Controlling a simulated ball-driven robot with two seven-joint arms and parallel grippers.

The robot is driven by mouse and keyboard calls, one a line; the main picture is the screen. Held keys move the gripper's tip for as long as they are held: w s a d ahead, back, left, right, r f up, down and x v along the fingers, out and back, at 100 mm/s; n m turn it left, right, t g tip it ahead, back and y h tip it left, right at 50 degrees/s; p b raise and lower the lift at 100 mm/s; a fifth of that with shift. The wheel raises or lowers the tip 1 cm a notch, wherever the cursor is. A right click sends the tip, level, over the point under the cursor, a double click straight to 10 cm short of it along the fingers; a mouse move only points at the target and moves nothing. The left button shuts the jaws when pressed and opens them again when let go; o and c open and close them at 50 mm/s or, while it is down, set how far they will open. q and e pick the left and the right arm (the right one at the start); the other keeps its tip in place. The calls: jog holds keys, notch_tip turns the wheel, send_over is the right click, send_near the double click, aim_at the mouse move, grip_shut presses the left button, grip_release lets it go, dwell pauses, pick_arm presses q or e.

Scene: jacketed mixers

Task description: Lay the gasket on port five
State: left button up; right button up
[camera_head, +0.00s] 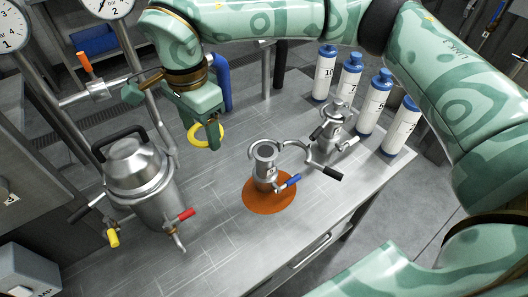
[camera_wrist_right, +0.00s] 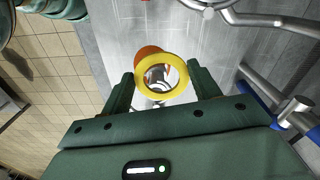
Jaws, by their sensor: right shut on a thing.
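My right gripper (camera_head: 212,138) hangs over the table, left of centre in the head view, shut on a yellow ring gasket (camera_head: 193,139). In the right wrist view the gasket (camera_wrist_right: 161,98) sits between the two fingers of the gripper (camera_wrist_right: 160,76). An open steel port (camera_head: 264,155) with a blue-handled valve stands on a round orange mat (camera_head: 270,204), apart from the gasket and to its lower right. A metal piece and some orange show through the ring in the wrist view. My left gripper is not in view.
A jacketed steel vessel (camera_head: 140,172) with red and yellow handles stands at the left. A second steel fitting (camera_head: 334,130) and several numbered white bottles (camera_head: 374,103) stand to the right. A blue-sleeved pipe (camera_head: 221,82) is behind the gripper. The front table surface is clear.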

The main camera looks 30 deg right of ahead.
jog(key=shift+d, duration=0.35)
jog(key=d+f, duration=0.3)
jog(key=d, duration=0.5)
jog(key=b, duration=0.1)
send_over(264, 152)
jog(key=f, duration=0.3)
jog(key=a+f, duration=0.1)
jog(key=f, duration=0.1)
jog(key=shift+f, duration=0.3)
jog(key=f, duration=0.2)
jog(key=d+f+b, duration=0.1)
jog(key=f, duration=0.1)
jog(key=shift+f, duration=0.1)
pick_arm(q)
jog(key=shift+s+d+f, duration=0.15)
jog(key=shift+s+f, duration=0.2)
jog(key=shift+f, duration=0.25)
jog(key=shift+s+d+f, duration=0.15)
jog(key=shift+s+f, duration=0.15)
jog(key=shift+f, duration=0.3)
pick_arm(e)
jog(key=shift+s, duration=0.1)
jog(key=o, duration=0.9)
jog(key=shift+o, duration=0.2)
